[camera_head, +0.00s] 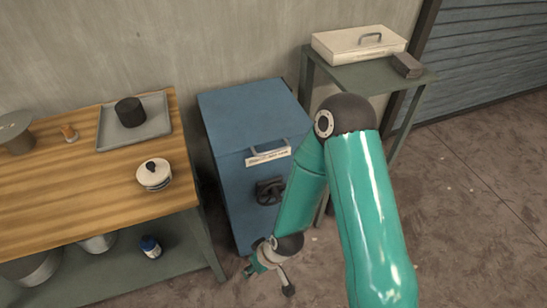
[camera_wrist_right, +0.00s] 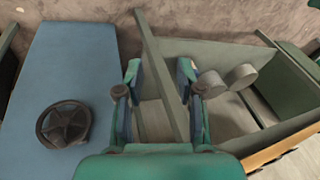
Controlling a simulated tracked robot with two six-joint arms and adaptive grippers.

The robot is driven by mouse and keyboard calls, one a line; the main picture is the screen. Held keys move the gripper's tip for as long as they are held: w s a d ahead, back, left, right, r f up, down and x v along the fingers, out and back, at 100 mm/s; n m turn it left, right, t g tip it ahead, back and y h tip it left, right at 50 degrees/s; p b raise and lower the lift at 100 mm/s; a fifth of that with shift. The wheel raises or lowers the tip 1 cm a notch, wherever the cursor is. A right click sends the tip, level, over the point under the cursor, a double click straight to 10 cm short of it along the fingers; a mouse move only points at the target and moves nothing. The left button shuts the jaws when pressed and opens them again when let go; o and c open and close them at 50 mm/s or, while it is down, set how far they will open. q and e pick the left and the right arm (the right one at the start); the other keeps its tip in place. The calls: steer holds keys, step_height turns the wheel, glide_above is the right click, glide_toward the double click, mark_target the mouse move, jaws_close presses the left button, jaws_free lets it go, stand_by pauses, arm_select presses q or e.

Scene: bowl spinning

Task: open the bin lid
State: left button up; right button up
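A tall blue bin-like cabinet (camera_head: 245,130) stands between the workbench and the side table, its flat top closed. Its front has a grey bar handle (camera_head: 270,148) above a pale label, and a dark round handwheel (camera_head: 270,191). The blue front (camera_wrist_right: 70,65) and the wheel (camera_wrist_right: 65,124) also show at the left of the right wrist view. My right gripper (camera_head: 268,280) hangs low in front of the cabinet, below the wheel. In its wrist view the fingers (camera_wrist_right: 160,75) are apart with nothing between them. My left gripper is out of view.
The wooden workbench (camera_head: 80,195) at left holds a grey tray (camera_head: 155,128) with a black cylinder, and a white lidded pot (camera_head: 154,175). A blue jar (camera_head: 150,247) stands on its lower shelf. A cream case (camera_head: 358,44) and dark block (camera_head: 407,65) rest on the side table. Floor at right is clear.

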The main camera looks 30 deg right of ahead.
steer(key=w+d+r+n+t+h+b, duration=0.3)
steer(key=w+d+r+n+t+b, duration=0.4)
steer(key=w+d+b, duration=0.5)
arm_select(q)
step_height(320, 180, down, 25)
steer(key=b, duration=1.1)
arm_select(e)
steer(key=s+d+r+n+t+h, duration=0.45)
steer(key=r+n, duration=0.35)
steer(key=r, duration=0.2)
steer(key=t+p, duration=0.1)
steer(key=p, duration=0.3)
glide_toward(272, 152)
steer(key=shift+y, duration=0.35)
steer(key=p+x, duration=1)
steer(key=p, duration=0.1)
steer(key=shift+w+d+f, duration=0.15)
steer(key=shift+d, duration=0.25)
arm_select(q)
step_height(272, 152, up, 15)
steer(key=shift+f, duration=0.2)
